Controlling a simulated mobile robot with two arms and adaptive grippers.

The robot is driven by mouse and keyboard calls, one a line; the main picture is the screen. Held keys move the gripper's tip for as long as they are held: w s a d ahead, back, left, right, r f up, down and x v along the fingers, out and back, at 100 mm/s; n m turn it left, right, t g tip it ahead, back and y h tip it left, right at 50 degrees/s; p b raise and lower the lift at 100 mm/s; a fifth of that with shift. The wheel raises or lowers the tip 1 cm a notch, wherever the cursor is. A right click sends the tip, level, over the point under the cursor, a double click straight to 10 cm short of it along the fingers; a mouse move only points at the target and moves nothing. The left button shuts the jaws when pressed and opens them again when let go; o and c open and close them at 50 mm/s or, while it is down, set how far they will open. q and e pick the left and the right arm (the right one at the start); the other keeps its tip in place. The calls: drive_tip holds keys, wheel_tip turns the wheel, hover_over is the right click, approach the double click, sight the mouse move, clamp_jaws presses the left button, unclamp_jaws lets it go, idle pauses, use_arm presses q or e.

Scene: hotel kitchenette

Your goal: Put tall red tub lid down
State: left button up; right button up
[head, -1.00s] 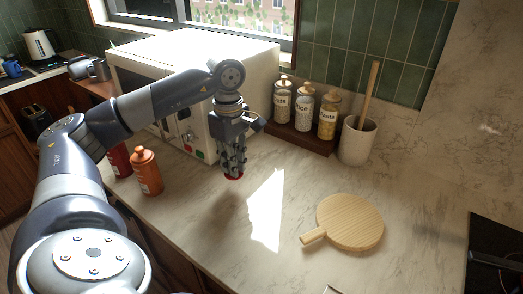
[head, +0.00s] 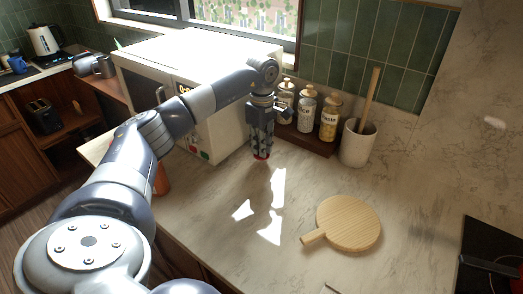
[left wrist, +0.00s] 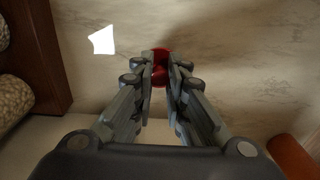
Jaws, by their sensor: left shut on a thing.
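The red lid (head: 261,156) is at the fingertips of my left gripper (head: 261,150), which points down over the marble counter beside the white microwave. In the left wrist view the red lid (left wrist: 160,72) shows between the two fingers of the left gripper (left wrist: 166,76), which are shut on it. The lid is small and partly covered by the fingers; I cannot tell whether it touches the counter. The red tub is hidden behind my left arm in the head view. My right gripper is not in view.
An orange bottle (head: 162,181) shows partly behind my arm. Labelled jars (head: 306,113) stand on a dark wooden rack (head: 309,140), beside a utensil crock (head: 357,144). A round wooden board (head: 349,223) lies at right. The counter (head: 220,235) between is clear.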

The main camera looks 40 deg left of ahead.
use_arm(q)
wheel_tip(320, 180, down, 2)
drive_tip(key=shift+f+p, duration=0.15)
drive_tip(key=shift+p, duration=0.2)
drive_tip(key=shift+f, duration=0.2)
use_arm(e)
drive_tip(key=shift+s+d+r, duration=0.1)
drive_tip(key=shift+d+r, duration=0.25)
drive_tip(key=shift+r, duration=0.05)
use_arm(q)
drive_tip(key=shift+f, duration=0.1)
drive_tip(key=o, duration=0.7)
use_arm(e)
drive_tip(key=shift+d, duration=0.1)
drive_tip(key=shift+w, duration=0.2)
use_arm(q)
wheel_tip(320, 180, up, 12)
drive_tip(key=shift+r+b, duration=0.15)
drive_tip(key=shift+b, duration=0.95)
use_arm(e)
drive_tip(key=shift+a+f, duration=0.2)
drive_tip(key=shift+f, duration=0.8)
use_arm(q)
drive_tip(key=shift+s, duration=0.1)
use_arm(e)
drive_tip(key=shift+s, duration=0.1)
